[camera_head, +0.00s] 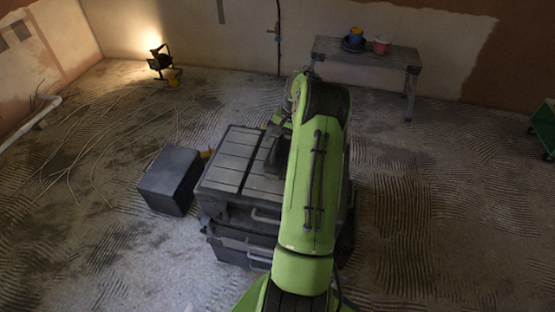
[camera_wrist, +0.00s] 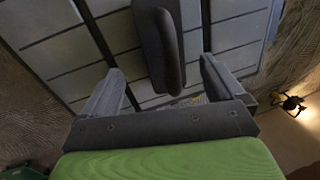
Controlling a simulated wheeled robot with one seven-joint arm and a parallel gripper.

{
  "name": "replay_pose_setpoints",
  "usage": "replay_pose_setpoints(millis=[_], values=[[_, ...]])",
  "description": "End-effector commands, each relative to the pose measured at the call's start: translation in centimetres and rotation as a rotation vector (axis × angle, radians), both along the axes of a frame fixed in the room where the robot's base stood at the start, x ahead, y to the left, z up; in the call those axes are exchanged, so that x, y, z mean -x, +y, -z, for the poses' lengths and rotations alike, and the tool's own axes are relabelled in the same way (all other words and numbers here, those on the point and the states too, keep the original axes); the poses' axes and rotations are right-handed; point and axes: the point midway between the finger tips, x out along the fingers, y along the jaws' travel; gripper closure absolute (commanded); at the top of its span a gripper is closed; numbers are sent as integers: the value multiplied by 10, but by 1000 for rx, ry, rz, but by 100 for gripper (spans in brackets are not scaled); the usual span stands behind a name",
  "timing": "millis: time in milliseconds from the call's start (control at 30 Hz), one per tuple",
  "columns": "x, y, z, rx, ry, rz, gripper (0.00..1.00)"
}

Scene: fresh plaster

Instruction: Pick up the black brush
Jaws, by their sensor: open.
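In the wrist view, a dark, long block with a rounded end, which looks like the black brush (camera_wrist: 160,45), sits over the grey panelled lid of a toolbox (camera_wrist: 50,55). My gripper (camera_wrist: 161,66) is open, with one finger on each side of the brush's near end. I see a gap on both sides, so the fingers do not grip it. The brush's far end runs out of the top of the view. In the head view, the toolbox (camera_head: 232,160) stands in the middle, and my green arm reaches over it and hides its right part.
A dark box (camera_head: 170,178) stands on the floor left of the toolbox. A lit work lamp (camera_head: 160,60) and loose cables lie at the left. The right floor is mostly clear.

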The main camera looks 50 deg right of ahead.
Motion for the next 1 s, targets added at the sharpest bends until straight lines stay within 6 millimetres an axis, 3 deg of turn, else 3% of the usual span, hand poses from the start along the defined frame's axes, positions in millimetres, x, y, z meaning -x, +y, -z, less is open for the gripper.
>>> replay_pose_setpoints(millis=[300,533,1000], values=[[-14,4,48,-2,1,-1,5],[-15,4,50,0,0,-2,7],[-15,4,49,0,0,-1,79]])
